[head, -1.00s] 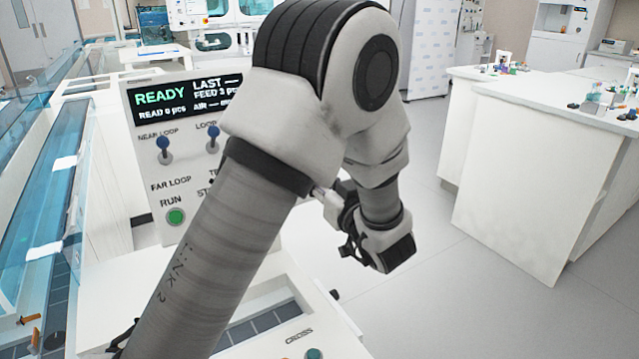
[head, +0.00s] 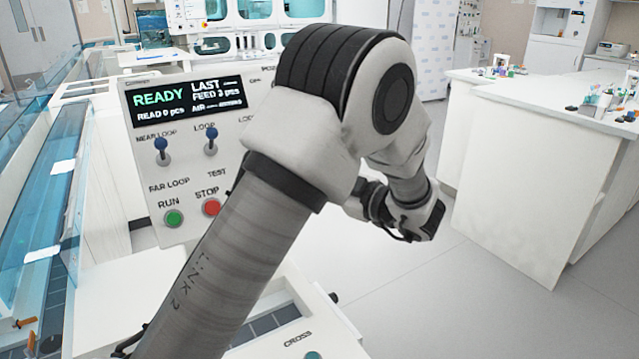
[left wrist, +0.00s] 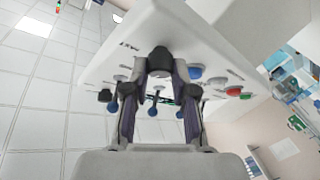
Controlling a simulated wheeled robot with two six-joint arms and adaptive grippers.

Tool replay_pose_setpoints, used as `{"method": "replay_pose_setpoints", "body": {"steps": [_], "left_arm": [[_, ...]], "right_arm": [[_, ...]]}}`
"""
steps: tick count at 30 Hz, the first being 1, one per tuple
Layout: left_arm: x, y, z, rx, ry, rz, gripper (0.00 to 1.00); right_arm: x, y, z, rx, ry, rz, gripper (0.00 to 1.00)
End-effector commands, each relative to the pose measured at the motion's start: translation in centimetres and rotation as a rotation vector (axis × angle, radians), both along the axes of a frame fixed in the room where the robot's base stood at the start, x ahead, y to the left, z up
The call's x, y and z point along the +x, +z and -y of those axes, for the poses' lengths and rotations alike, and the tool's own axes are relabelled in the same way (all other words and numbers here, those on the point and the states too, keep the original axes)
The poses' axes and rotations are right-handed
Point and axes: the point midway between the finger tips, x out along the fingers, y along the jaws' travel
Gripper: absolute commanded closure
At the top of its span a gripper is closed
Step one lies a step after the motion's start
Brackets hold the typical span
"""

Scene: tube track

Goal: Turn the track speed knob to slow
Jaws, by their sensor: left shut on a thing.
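The white control panel (head: 150,210) stands tilted up at left centre in the head view, its right part hidden by my left arm. In the left wrist view the panel (left wrist: 225,50) is close in front, with my left gripper (left wrist: 160,68) against it. Its two fingers are shut on a dark knob (left wrist: 160,57), one finger on each side. The knob's label and pointer cannot be read, so I cannot tell its setting. In the head view this knob and the fingertips are hidden behind my arm. My right gripper is in neither view.
The panel carries a screen reading READY (head: 185,98), blue-tipped toggles (head: 161,150), a green RUN button (head: 173,218) and a red STOP button (head: 211,207). Other levers (left wrist: 128,90) sit near the fingers. A white bench (head: 540,180) stands right, beyond open floor.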

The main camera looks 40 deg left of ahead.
Motion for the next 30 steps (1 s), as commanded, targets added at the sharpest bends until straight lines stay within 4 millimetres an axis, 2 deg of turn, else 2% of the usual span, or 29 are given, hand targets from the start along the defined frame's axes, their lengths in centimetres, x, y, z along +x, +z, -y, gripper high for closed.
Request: {"method": "replay_pose_setpoints", "body": {"steps": [15, 16, 17, 18, 26, 30], "left_arm": [[0.0, -0.2, 0.0, -0.010, 0.012, 0.016, 1.00], [0.0, -0.2, 0.0, -0.010, 0.012, 0.016, 0.63], [0.0, -0.2, 0.0, -0.010, 0.012, 0.016, 0.53], [0.0, -0.2, 0.0, -0.009, 0.013, 0.016, 0.49], [0.0, -0.1, 0.0, -0.007, 0.011, 0.017, 0.49], [0.1, 0.1, 1.4, -0.003, 0.009, 0.018, 0.49]], "right_arm": [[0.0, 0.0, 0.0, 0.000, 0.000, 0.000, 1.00], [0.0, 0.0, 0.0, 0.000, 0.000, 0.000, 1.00], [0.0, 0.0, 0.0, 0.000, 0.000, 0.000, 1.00], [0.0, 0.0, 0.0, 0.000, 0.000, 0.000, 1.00], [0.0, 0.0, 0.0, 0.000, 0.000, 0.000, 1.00], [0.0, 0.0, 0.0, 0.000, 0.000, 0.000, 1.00]]}}
